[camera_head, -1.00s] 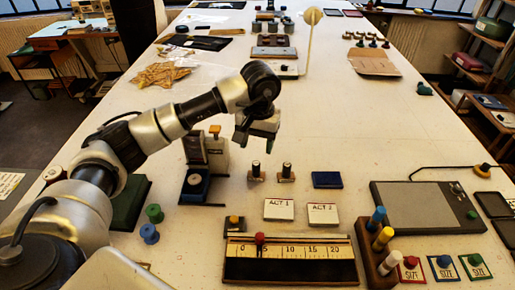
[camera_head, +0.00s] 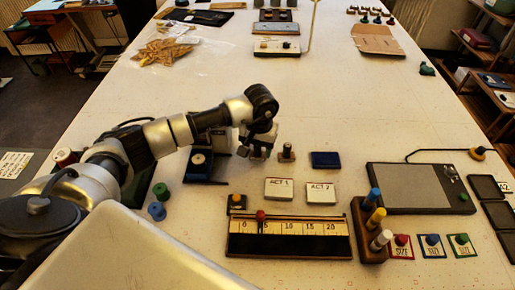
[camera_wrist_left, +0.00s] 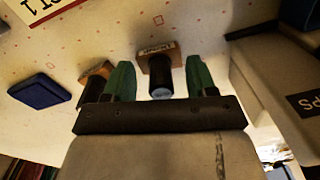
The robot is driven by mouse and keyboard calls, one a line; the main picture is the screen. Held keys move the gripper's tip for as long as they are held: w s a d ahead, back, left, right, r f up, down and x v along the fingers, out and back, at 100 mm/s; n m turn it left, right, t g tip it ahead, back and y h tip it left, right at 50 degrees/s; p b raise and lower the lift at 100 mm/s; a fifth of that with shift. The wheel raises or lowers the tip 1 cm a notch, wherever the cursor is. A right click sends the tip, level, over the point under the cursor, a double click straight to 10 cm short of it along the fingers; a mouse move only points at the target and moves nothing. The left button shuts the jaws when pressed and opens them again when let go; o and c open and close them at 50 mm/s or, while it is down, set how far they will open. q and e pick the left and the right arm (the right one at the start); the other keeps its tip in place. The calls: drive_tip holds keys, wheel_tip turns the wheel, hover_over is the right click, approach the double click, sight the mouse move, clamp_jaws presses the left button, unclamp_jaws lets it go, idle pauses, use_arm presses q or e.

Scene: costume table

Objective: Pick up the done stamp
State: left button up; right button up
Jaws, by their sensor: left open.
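Two stamps with dark handles and small wooden bases stand upright on the table. The left stamp (camera_wrist_left: 158,66) is between the two green fingers of my left gripper (camera_wrist_left: 160,76) in the wrist view, with a gap on each side. Its base label is too small to read, so I cannot tell which stamp is the done one. The right stamp (camera_head: 287,153) is just outside the fingers; in the wrist view a finger partly hides it. In the head view my left gripper (camera_head: 257,147) is open over the left stamp and hides most of it. My right gripper is not in view.
A dark blue pad (camera_head: 325,160) lies right of the stamps. The ACT 1 card (camera_head: 279,189) and ACT 2 card (camera_head: 320,194) lie in front. A machine with a blue base (camera_head: 203,167) stands close left. A wooden scale (camera_head: 289,238) lies nearer me.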

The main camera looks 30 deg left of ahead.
use_arm(q)
drive_tip(key=shift+f, duration=0.25)
drive_tip(key=c, duration=1)
drive_tip(key=shift+r, duration=0.15)
drive_tip(key=shift+w+r+b, duration=0.1)
drive_tip(key=shift+r+b, duration=0.4)
drive_tip(key=shift+r, duration=0.1)
wheel_tip(320, 180, up, 3)
drive_tip(key=shift+d+f+b, duration=0.1)
drive_tip(key=shift+d+b, duration=0.05)
drive_tip(key=shift+b, duration=0.6)
drive_tip(key=s+d+r+b, duration=0.1)
drive_tip(key=d+r, duration=0.1)
drive_tip(key=d, duration=0.1)
drive_tip(key=s+d+r+b, duration=0.1)
drive_tip(key=s+d+r, duration=0.1)
drive_tip(key=d, duration=0.1)
drive_tip(key=s+d+r+b, duration=0.1)
drive_tip(key=s+d+r, duration=0.1)
drive_tip(key=d, duration=0.2)
drive_tip(key=shift+s+r, duration=0.25)
drive_tip(key=shift+r, duration=0.15)
